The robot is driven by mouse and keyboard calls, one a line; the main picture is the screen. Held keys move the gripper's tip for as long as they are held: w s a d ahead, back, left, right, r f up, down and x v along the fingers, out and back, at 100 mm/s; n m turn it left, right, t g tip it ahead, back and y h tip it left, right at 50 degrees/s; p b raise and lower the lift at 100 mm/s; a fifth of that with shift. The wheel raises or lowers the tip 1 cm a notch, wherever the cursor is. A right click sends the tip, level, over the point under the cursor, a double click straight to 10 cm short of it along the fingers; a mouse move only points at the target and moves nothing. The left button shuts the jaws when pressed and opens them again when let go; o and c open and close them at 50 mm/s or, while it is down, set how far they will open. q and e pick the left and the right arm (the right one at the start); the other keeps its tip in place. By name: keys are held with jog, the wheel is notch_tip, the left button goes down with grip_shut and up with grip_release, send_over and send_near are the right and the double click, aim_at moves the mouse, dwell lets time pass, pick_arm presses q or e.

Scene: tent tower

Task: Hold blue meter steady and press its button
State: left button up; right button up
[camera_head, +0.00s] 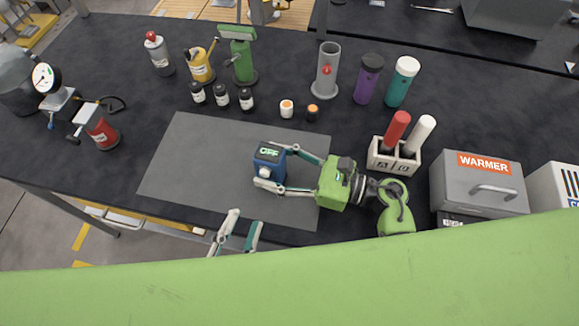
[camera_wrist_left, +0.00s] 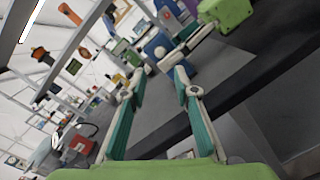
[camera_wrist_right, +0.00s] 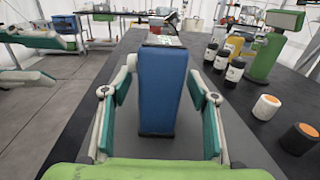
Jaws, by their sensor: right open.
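The blue meter (camera_head: 268,163) stands upright on the grey mat (camera_head: 190,160) in the head view, its small display reading "OFF". A pale round part, perhaps the button, shows on its front face. My right gripper (camera_head: 274,168) is open with its fingers on either side of the meter. In the right wrist view the meter's blue side (camera_wrist_right: 163,90) stands between the fingers, with gaps visible lower down. My left gripper (camera_head: 240,232) is open and empty, near the mat's front edge. The left wrist view shows the meter (camera_wrist_left: 157,45) beyond the left fingers.
Small dark bottles (camera_head: 221,96) and two orange-capped jars (camera_head: 287,108) stand behind the mat. A holder with a red and a white cylinder (camera_head: 381,157) and a grey warmer box (camera_head: 480,185) stand at the right. The mat's left part is clear.

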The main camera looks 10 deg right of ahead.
jog(key=shift+w+a, duration=0.15)
jog(key=shift+a, duration=0.25)
jog(key=c, duration=1.4)
